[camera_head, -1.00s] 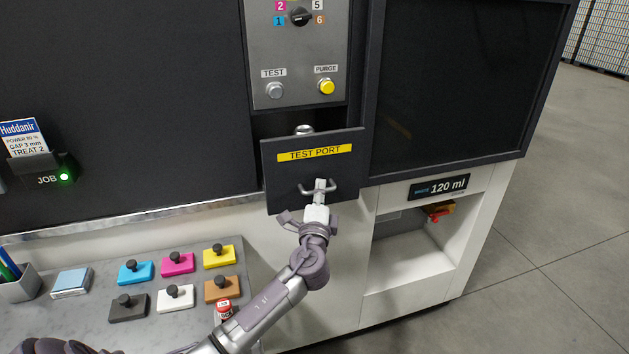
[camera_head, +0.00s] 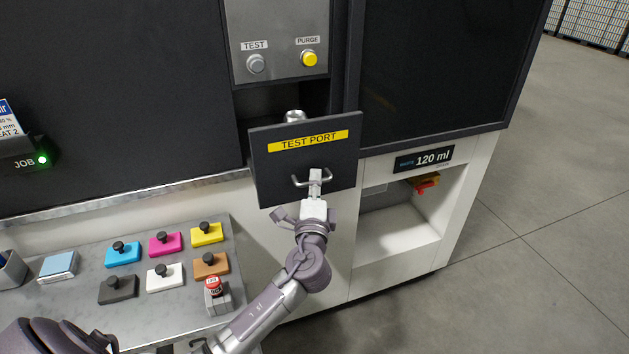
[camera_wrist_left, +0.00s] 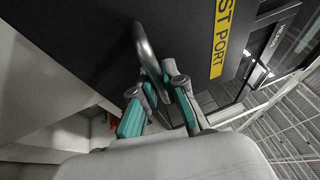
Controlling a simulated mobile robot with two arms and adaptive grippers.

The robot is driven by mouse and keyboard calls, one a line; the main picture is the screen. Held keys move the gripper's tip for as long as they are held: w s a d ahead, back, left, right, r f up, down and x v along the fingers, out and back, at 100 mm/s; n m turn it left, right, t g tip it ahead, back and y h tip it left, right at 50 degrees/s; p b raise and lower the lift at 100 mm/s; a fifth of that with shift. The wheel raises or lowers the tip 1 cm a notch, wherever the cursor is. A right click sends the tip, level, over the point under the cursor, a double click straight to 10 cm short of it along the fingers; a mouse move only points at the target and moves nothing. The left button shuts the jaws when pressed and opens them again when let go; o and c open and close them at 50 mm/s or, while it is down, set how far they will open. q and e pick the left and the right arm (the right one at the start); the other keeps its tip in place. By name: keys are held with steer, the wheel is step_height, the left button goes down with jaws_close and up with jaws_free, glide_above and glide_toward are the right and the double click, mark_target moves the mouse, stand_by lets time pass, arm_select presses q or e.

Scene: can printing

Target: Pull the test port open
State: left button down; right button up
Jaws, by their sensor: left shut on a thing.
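The test port (camera_head: 270,172) is a dark drawer front with a yellow "TEST PORT" label. In the head view it stands out from the machine face, with a dark opening behind its top edge. A metal can top (camera_head: 294,116) shows in that opening. My left gripper (camera_head: 315,178) is shut on the port's metal bar handle (camera_head: 327,181). In the left wrist view the handle (camera_wrist_left: 146,50) runs down between the fingers (camera_wrist_left: 158,95), beside the yellow label. The inside of the port is mostly hidden by its front. My right gripper is not in view.
Above the port are a grey TEST button (camera_head: 256,64) and a yellow PURGE button (camera_head: 309,59). A grey ledge (camera_head: 80,290) at left holds several coloured blocks with black knobs. A white-walled bay (camera_head: 400,238) is at right. Open floor lies beyond.

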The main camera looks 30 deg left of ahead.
arm_select(q)
steer(key=c, duration=1.2)
jaws_free()
steer(key=v, duration=1.2)
steer(key=shift+f, duration=0.15)
step_height(320, 180, down, 25)
steer(key=d+g+h+b, duration=0.1)
steer(key=g+h, duration=0.4)
steer(key=s+f+n+g+h, duration=0.15)
steer(key=s+f, duration=0.25)
steer(key=f, duration=0.5)
steer(key=s+f+n+g, duration=0.1)
steer(key=s+f+g, duration=0.25)
steer(key=f, duration=0.45)
steer(key=s+f+n+g, duration=0.2)
steer(key=s+f, duration=0.5)
steer(key=s, duration=0.4)
steer(key=s+f+n+g+h+b, duration=0.1)
steer(key=s+f+n+g, duration=0.1)
steer(key=s+f, duration=0.5)
steer(key=s+d+f+n+g+h+b, duration=0.1)
steer(key=s+f+n, duration=0.3)
steer(key=s, duration=1.1)
step_height(320, 180, down, 4)
steer(key=shift+r+n+g, duration=0.15)
steer(key=shift+n+g, duration=0.2)
steer(key=shift+g, duration=0.55)
